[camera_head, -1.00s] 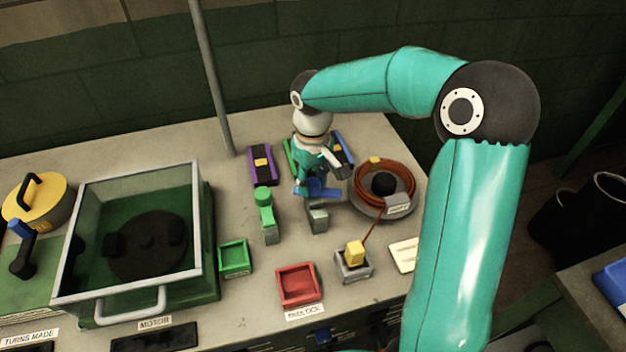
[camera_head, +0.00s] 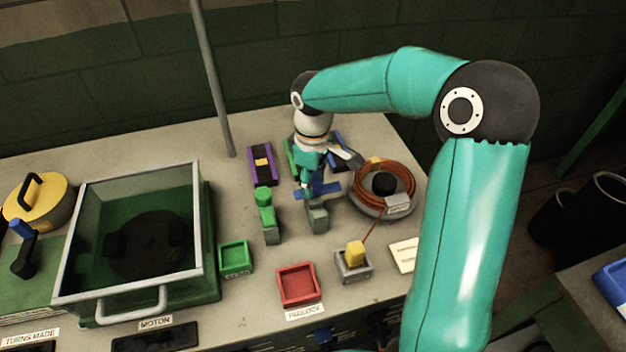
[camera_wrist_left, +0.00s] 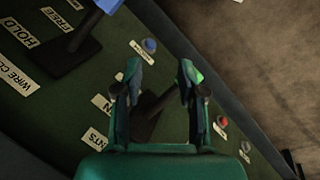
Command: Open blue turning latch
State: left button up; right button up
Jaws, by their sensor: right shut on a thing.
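The blue turning latch (camera_head: 328,188) is on a small grey block near the back middle of the bench. My right gripper (camera_head: 309,186) points down at it from above and is shut on its blue handle. The gripper hides part of the handle and its pivot. My left gripper (camera_wrist_left: 160,82) shows only in the left wrist view.
A green latch (camera_head: 265,210) stands just left of the blue one. An orange cable coil (camera_head: 383,183) lies close on the right. Purple (camera_head: 261,174) and other coloured blocks are behind.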

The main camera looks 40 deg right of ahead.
jog(key=o, duration=1.1)
jog(key=shift+o, duration=0.2)
jog(key=shift+r, duration=0.15)
notch_tip(320, 180, up, 12)
jog(key=shift+f, duration=0.2)
